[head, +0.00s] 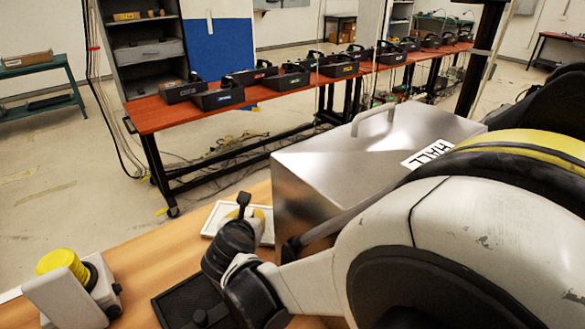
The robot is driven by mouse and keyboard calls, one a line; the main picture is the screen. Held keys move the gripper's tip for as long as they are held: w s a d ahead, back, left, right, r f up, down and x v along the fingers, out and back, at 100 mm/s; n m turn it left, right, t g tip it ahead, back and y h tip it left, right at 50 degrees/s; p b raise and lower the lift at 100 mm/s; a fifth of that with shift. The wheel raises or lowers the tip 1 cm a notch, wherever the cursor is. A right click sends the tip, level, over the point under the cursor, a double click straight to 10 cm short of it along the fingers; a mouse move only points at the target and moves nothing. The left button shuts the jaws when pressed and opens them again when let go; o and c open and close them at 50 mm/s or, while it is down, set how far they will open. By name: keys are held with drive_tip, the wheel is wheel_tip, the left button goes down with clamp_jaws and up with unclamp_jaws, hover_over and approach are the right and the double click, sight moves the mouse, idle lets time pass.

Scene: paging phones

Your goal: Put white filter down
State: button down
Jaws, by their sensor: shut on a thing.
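The white filter (214,219) looks like a flat, light-framed rectangle at the table's far edge, left of the metal box. My gripper (242,206) is in front of it and covers much of it. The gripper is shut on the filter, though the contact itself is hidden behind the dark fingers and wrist. I cannot tell whether the filter touches the table beneath it. A small yellow patch shows just right of the fingers.
A metal box (370,160) with a handle and a label stands close on the right. A white device with a yellow top (62,264) stands at left. Bare wooden table (140,255) lies between.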

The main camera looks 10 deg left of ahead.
drive_tip(key=shift+r, duration=0.1)
drive_tip(key=shift+f, duration=0.25)
drive_tip(key=c, duration=1.3)
unclamp_jaws()
drive_tip(key=shift+r, duration=0.1)
